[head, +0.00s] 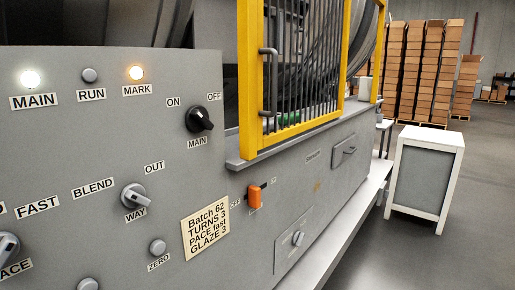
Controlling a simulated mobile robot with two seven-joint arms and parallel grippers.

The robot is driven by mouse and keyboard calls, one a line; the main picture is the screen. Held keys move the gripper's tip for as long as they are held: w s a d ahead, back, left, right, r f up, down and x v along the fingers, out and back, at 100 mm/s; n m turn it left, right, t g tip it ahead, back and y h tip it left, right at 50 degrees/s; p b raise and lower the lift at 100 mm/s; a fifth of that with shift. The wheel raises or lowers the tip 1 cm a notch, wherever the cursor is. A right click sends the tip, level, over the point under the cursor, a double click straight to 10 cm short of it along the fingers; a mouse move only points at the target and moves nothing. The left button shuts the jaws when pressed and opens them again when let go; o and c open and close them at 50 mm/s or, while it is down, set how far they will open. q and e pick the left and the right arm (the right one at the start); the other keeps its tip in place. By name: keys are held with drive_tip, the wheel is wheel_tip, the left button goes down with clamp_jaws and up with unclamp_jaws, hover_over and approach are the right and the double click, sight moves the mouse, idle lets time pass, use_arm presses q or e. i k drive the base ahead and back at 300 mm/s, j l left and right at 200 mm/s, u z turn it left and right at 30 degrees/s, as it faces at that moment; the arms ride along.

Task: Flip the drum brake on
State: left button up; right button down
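An orange lever handle (255,196) sits in a dark slot on the grey machine's side, below the yellow-framed guard. Small labels lie around it, too small to read surely, so I cannot confirm that it is the drum brake. The handle is at the left part of the slot. Behind the guard bars is the large dark drum (340,45), only partly visible. Neither of my grippers is in view.
The control panel (110,150) fills the left, with a black MAIN knob (200,119), a WAY knob (135,196) and a batch note (205,228). MAIN and MARK lamps glow. A yellow guard (250,80) rises above the ledge.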

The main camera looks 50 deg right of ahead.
sight(253, 192)
drive_tip(key=l+z, duration=0.1)
drive_tip(key=z, duration=0.35)
drive_tip(key=l+z, duration=0.15)
drive_tip(key=z, duration=0.3)
drive_tip(key=l+z, duration=0.15)
drive_tip(key=z, duration=0.3)
drive_tip(key=k, duration=0.05)
